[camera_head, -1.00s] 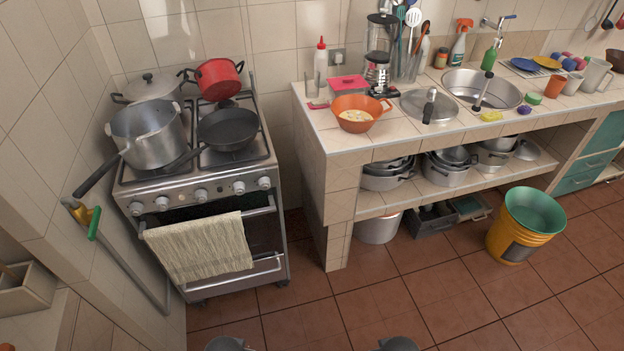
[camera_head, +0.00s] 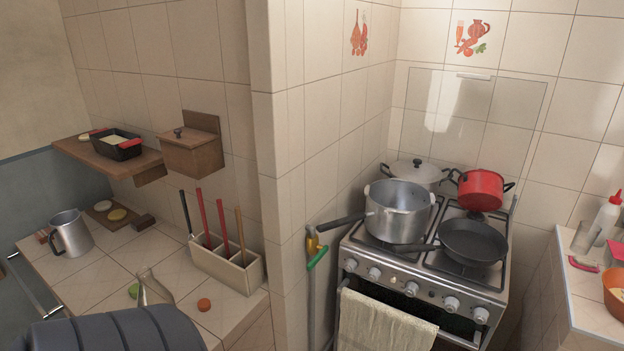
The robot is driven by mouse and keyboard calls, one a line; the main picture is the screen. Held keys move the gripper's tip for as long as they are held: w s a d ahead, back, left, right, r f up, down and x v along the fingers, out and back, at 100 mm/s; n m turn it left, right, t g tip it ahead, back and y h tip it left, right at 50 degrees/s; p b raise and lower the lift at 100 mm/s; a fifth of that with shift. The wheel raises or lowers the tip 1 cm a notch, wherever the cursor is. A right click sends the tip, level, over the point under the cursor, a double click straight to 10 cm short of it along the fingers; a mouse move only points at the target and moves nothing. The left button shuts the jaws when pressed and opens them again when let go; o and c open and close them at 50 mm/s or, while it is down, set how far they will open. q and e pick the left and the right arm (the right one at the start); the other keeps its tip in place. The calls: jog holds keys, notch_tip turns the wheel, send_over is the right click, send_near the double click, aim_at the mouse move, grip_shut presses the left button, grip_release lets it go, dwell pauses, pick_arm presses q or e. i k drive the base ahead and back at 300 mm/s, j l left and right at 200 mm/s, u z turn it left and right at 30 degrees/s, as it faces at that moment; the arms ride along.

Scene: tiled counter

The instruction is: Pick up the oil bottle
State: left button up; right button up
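A glass bottle (camera_head: 153,290) with a narrow neck stands on the left tiled counter, its lower part hidden behind a dark grey ribbed part, likely my own arm. A white squeeze bottle (camera_head: 601,222) with a red cap stands on the right counter, near the right edge of the picture. I cannot tell from a label which of them is the oil bottle. Neither gripper shows in this view, so I cannot see whether they are open or shut.
A divided box (camera_head: 225,265) with upright handles stands behind the glass bottle, and a metal jug (camera_head: 70,234) stands to the left. A wall corner separates this counter from the stove (camera_head: 420,285), which carries several pots and a pan. An orange disc (camera_head: 204,304) lies right of the bottle.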

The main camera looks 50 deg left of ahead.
aim_at(151, 291)
jog(key=j+u, duration=0.15)
jog(key=u, duration=0.95)
jog(key=l+u, duration=0.15)
jog(key=u, duration=1.3)
jog(key=z, duration=1.95)
jog(key=j+u, duration=0.15)
jog(key=u, duration=0.5)
jog(key=k+l+u, duration=0.1)
jog(key=u, duration=1.2)
